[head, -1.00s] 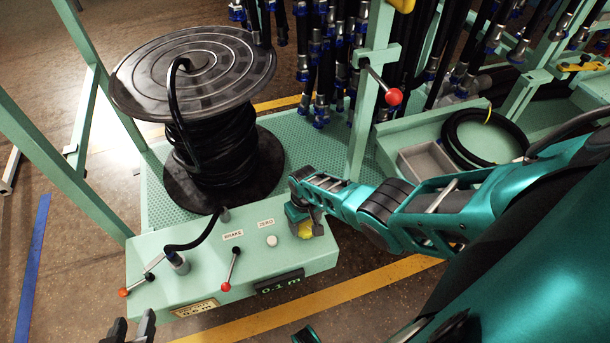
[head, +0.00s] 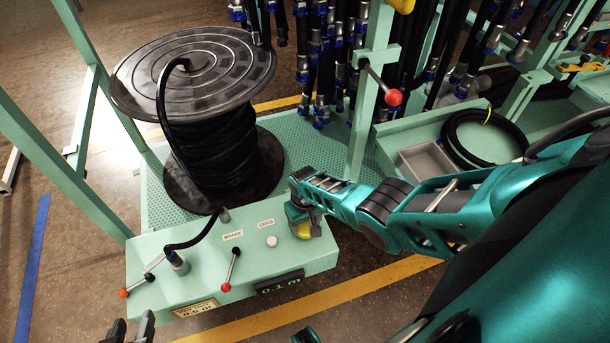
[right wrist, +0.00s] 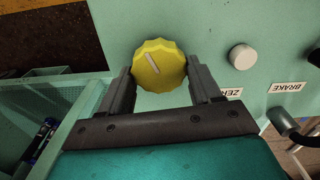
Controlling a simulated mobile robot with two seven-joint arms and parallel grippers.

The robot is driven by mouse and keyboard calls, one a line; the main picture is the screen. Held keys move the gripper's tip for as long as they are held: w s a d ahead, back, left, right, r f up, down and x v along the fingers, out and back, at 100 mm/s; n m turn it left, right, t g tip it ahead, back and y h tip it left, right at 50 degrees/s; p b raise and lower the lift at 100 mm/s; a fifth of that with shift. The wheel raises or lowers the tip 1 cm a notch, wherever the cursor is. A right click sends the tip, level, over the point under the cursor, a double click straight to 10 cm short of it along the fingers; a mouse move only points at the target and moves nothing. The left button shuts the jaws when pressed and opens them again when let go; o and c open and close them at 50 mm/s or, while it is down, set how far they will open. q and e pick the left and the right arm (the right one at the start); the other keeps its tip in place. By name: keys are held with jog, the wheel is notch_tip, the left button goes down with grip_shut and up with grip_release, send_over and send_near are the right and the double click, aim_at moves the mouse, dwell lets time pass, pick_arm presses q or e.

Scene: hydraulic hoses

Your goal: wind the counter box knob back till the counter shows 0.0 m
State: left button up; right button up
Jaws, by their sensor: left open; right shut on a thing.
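The counter box (head: 190,273) is pale green. Its dark counter window (head: 279,283) on the front reads 0.1 m. The yellow knob (head: 304,230) is on the box's right end, partly hidden by my right gripper (head: 302,222) in the head view. In the right wrist view the knob (right wrist: 159,66) has a pale pointer line slanting across its face. My right gripper (right wrist: 161,82) is shut on the knob, one finger on each side. My left gripper (head: 131,330) is open and empty at the bottom edge, in front of the box, partly cut off.
The box also bears a white ZERO button (head: 271,241), a red-tipped BRAKE lever (head: 231,270) and an orange-tipped handle (head: 135,286). A black hose reel (head: 195,75) stands behind it. A red-tipped lever (head: 393,97) sits on the green post behind my right arm.

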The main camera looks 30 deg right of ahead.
aim_at(305, 225)
jog(key=shift+w, duration=0.1)
dwell(0.5)
jog(key=o, duration=1)
jog(key=shift+o, duration=0.2)
jog(key=shift+r+p, duration=0.3)
pick_arm(q)
notch_tip(305, 225, up, 6)
jog(key=s+a+p, duration=0.1)
jog(key=a+p, duration=0.1)
jog(key=p, duration=0.6)
jog(key=shift+s+y, duration=0.25)
jog(key=shift+y, duration=0.15)
pick_arm(e)
notch_tip(305, 225, up, 12)
jog(key=shift+r, duration=0.15)
pick_arm(q)
jog(key=shift+w, duration=0.2)
